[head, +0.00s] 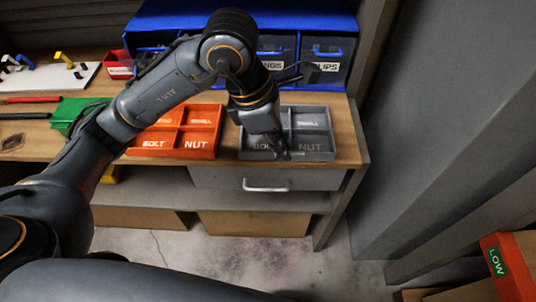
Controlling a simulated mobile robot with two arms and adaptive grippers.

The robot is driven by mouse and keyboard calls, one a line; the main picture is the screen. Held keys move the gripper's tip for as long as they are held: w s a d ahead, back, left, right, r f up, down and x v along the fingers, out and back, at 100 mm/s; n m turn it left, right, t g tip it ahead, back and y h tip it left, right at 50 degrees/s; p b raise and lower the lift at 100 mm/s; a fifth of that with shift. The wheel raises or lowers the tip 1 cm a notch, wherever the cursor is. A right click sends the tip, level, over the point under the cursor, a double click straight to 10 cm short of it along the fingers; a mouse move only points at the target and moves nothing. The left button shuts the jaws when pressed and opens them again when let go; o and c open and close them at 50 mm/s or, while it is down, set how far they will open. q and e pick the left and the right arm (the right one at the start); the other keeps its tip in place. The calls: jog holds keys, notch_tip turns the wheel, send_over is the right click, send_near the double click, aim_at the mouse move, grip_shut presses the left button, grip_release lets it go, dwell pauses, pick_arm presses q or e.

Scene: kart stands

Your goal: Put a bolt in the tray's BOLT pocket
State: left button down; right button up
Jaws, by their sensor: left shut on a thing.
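My left gripper (277,150) reaches down over the front of the grey tray (312,157), near the border between its BOLT and NUT pockets. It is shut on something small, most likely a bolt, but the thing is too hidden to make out. The gripper partly covers the BOLT pocket, at the tray's front left. I cannot tell whether the fingertips touch the tray. An orange tray (192,153) with its own BOLT and NUT pockets sits just to the left on the same wooden bench. My right gripper is out of view.
A blue rack (343,24) with labelled bins (326,68) stands behind the trays. A green box (70,112) and a white board (75,76) are at the left. A drawer (266,181) is under the bench; a grey wall (440,120) stands right.

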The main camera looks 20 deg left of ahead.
pick_arm(q)
jog(key=shift+w+a+f, duration=0.1)
jog(key=shift+w+f, duration=0.1)
jog(key=w+a+f+p, duration=0.3)
jog(key=w+a, duration=0.2)
jog(key=w, duration=0.2)
jog(key=p, duration=0.1)
send_over(265, 145)
jog(key=s, duration=0.1)
jog(key=f, duration=0.5)
jog(key=shift+a+f, duration=0.25)
jog(key=shift+f, duration=0.05)
jog(key=shift+w+a+f, duration=0.2)
jog(key=shift+f, duration=0.2)
jog(key=shift+w+a+f+p, duration=0.1)
jog(key=shift+f+p, duration=0.25)
jog(key=shift+f, duration=0.05)
notch_tip(265, 145, down, 2)
jog(key=shift+f+p, duration=0.1)
jog(key=shift+p, duration=0.5)
jog(key=shift+f, duration=0.35)
jog(key=c, duration=1.4)
grip_release()
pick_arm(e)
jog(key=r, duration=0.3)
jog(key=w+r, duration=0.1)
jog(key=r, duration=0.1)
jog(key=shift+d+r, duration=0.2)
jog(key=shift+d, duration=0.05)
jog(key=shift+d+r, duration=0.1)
